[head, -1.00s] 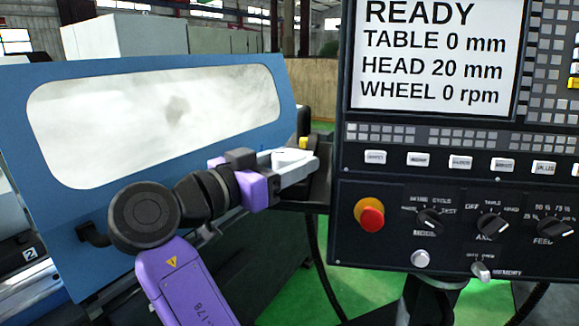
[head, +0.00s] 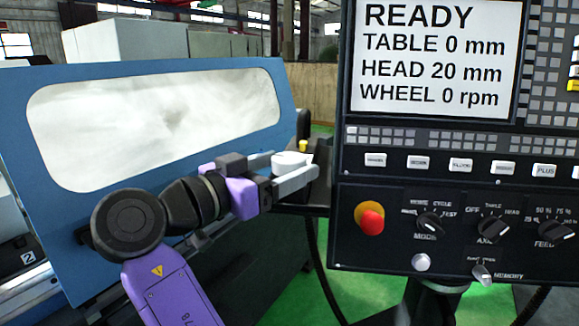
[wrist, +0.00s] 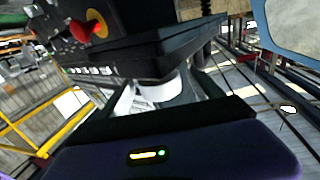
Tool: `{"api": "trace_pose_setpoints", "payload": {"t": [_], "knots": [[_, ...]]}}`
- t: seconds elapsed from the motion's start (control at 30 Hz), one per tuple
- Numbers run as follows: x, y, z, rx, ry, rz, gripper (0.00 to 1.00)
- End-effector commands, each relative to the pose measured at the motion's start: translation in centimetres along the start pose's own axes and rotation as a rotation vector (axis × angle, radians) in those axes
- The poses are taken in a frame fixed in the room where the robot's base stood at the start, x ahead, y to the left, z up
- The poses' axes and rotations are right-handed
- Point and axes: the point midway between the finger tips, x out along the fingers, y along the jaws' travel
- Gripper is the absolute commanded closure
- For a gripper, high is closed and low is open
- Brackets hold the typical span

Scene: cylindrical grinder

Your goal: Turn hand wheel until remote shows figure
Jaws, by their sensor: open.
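The white round hand wheel (head: 290,160) stands by a small dark box with a yellow button (head: 303,146), just left of the control panel. My gripper (head: 291,169) is open, with its fingers on either side of the wheel; I cannot tell whether they touch it. In the wrist view the white wheel (wrist: 160,88) shows between the fingers, partly under a dark box edge. The screen (head: 433,55) reads READY, TABLE 0 mm, HEAD 20 mm, WHEEL 0 rpm. No separate remote display is readable.
The control panel (head: 384,262) with a red stop button (head: 370,217) and several knobs stands close to the right of my gripper. The grinder's blue door with a window (head: 155,125) is behind my arm at left. Green floor shows below.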

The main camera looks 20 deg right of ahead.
Motion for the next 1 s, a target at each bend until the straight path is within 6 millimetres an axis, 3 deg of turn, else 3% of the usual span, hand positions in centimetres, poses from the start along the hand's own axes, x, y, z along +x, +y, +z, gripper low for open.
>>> {"api": "trace_pose_setpoints", "payload": {"t": [0.2,0.4,1.0], "knots": [[-3.8,-0.1,0.2,-0.001,0.0,-0.002,0.25],[-5.9,0.0,0.1,-0.001,-0.001,0.0,0.25],[-6.3,0.0,0.1,-0.001,-0.001,0.001,0.25]]}}
